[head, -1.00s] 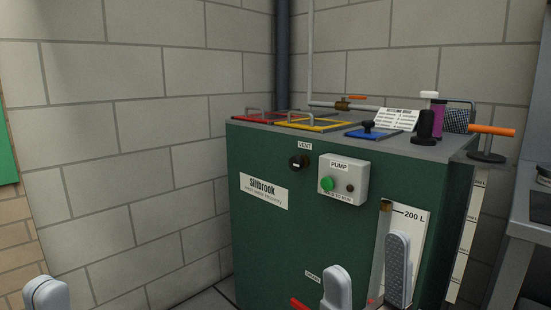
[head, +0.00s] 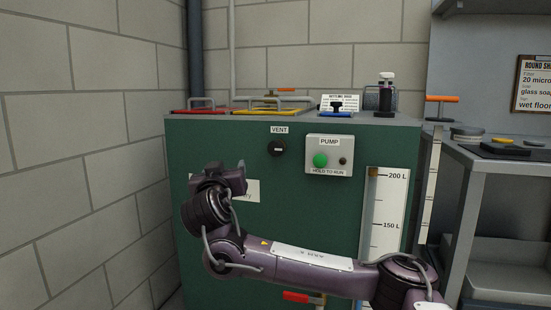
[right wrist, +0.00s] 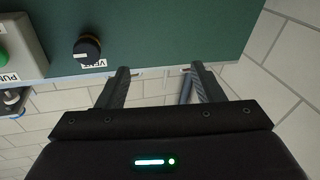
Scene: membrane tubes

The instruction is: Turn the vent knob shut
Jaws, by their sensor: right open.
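The vent knob (head: 278,149) is a round black knob with a short white mark, which lies about level. It sits on the green tank's front under the VENT label (head: 279,130). In the right wrist view the knob (right wrist: 87,48) shows upside down, left of the fingers, with nothing touching it. My right gripper (head: 236,174) is in front of the tank, left of and a little below the knob. In the right wrist view its two fingers (right wrist: 160,71) are apart with nothing between them. My left gripper is out of view.
The pump box (head: 329,155) with its green button stands out right of the knob. A level gauge (head: 385,215) is below it. A red-handled drain (head: 300,297) is low on the tank. Lids and bottles stand on the tank top. A grey bench (head: 490,160) is at the right.

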